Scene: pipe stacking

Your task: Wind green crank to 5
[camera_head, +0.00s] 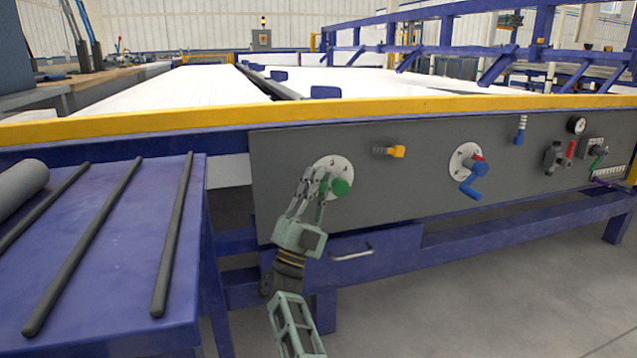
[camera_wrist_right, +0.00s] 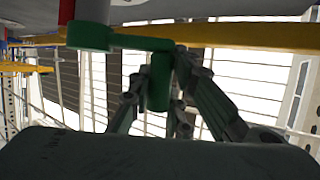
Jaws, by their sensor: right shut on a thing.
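The green crank (camera_head: 340,187) sits on a round white dial (camera_head: 326,168) at the left part of the grey panel. Its handle (camera_wrist_right: 160,82) and its arm (camera_wrist_right: 140,42) show in the right wrist view. My right gripper (camera_head: 312,190) is at the dial, in front of its lower left part, with its fingers closed around the crank handle; it also shows in the right wrist view (camera_wrist_right: 163,92). The fingers hide part of the crank and dial, and I cannot read the dial's marks clearly. My left gripper is not in view.
Right along the grey panel (camera_head: 420,195) are a yellow fitting (camera_head: 388,151), a blue crank (camera_head: 472,180), a blue fitting (camera_head: 520,131) and a gauge (camera_head: 576,125). A blue table (camera_head: 135,230) with dark rods stands at left. A drawer handle (camera_head: 352,252) is below. Floor at lower right is clear.

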